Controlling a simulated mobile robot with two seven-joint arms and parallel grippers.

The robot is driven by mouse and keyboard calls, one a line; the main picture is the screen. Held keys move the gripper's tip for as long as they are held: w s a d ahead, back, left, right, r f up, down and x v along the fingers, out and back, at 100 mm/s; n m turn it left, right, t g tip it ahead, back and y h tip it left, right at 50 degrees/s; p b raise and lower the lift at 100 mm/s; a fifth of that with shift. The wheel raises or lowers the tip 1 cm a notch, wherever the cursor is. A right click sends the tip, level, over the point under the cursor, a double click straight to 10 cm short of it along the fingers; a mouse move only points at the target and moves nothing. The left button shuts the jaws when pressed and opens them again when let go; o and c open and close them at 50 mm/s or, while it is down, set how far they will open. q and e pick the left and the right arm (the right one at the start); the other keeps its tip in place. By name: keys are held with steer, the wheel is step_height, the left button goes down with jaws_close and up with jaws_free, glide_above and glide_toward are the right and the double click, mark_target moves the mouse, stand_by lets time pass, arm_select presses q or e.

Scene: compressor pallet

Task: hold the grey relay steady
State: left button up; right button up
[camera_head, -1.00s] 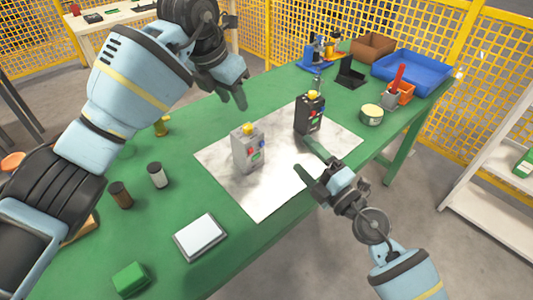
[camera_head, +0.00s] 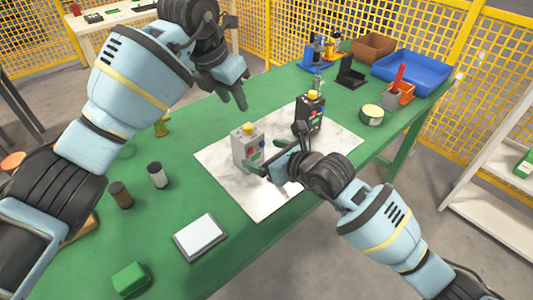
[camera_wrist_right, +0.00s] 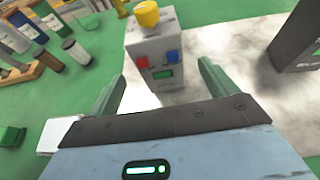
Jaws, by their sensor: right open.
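The grey relay (camera_head: 241,146) stands upright on the pale marbled mat (camera_head: 265,197), with a yellow knob on top and a blue and a red button and a green panel on its face. My right gripper (camera_head: 270,160) is open at its front right. In the right wrist view the relay (camera_wrist_right: 157,38) stands ahead, between the lines of the two open fingers (camera_wrist_right: 157,85), not clamped. Part of its lower front is hidden in the head view. My left gripper (camera_head: 242,98) hangs above the table behind the relay, apart from it; its fingers appear close together.
A black relay-like box (camera_head: 309,113) with a yellow knob stands right of the grey one. A white-topped pad (camera_head: 200,236), a green block (camera_head: 130,279) and small jars (camera_head: 157,175) lie left. A blue tray (camera_head: 411,72) is at the far right.

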steer(key=shift+x, duration=3.9)
steer(key=shift+c, duration=0.2)
